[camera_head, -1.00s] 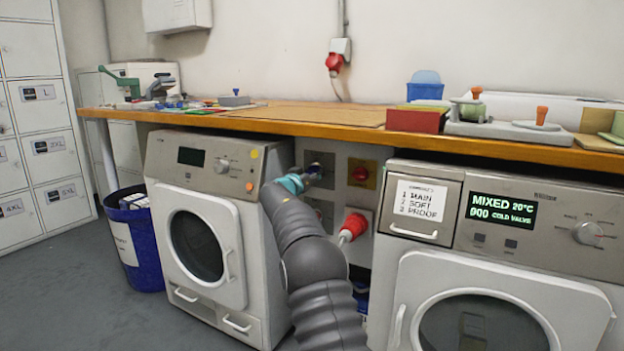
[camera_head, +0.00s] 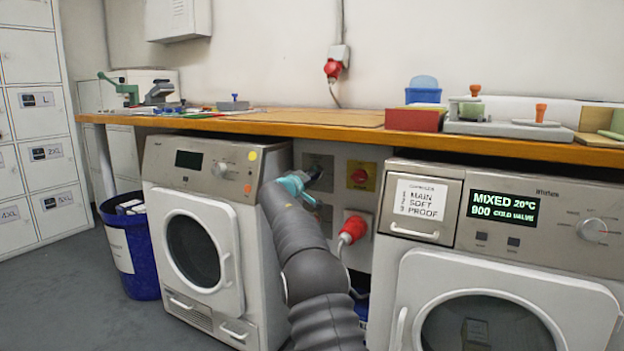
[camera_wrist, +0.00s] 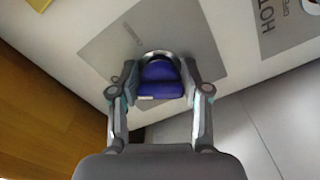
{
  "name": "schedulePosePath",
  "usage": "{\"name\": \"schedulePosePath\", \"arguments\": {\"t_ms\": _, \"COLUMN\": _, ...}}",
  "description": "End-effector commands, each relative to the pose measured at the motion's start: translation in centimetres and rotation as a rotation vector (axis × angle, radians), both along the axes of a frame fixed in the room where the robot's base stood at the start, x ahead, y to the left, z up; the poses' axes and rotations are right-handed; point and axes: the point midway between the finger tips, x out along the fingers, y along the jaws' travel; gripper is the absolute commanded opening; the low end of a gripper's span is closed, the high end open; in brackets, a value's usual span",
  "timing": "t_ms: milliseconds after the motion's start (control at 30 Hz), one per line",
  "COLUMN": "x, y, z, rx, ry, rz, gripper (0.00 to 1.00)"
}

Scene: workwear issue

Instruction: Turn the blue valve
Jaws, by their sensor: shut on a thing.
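The blue valve (camera_wrist: 160,80) shows in the wrist view on a grey plate (camera_wrist: 190,30) on the white wall panel. My gripper (camera_wrist: 161,84) has one finger on each side of the blue handle and is shut on it. In the head view my gripper (camera_head: 312,180) reaches the panel between the two machines, under the worktop. There my arm and gripper hide most of the valve, and its blue cannot be made out.
A red knob on a yellow plate (camera_head: 361,175) and a red plug (camera_head: 353,229) sit just right of my gripper. The left machine (camera_head: 200,160) and right machine (camera_head: 500,260) flank my arm closely. The wooden worktop (camera_head: 300,122) runs above.

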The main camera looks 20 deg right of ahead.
Motion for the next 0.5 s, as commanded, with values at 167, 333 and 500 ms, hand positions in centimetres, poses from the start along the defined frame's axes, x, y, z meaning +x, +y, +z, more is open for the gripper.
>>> {"name": "schedulePosePath", "arguments": {"t_ms": 167, "x": -0.08, "y": -0.10, "z": 0.19, "rx": -0.100, "ry": 0.130, "rz": -0.002, "gripper": 0.12}}
{"name": "schedulePosePath", "arguments": {"t_ms": 333, "x": -0.10, "y": -0.13, "z": 0.28, "rx": -0.186, "ry": 0.240, "rz": -0.002, "gripper": 0.12}}
{"name": "schedulePosePath", "arguments": {"t_ms": 500, "x": -0.11, "y": -0.13, "z": 0.34, "rx": -0.253, "ry": 0.326, "rz": -0.002, "gripper": 0.12}}
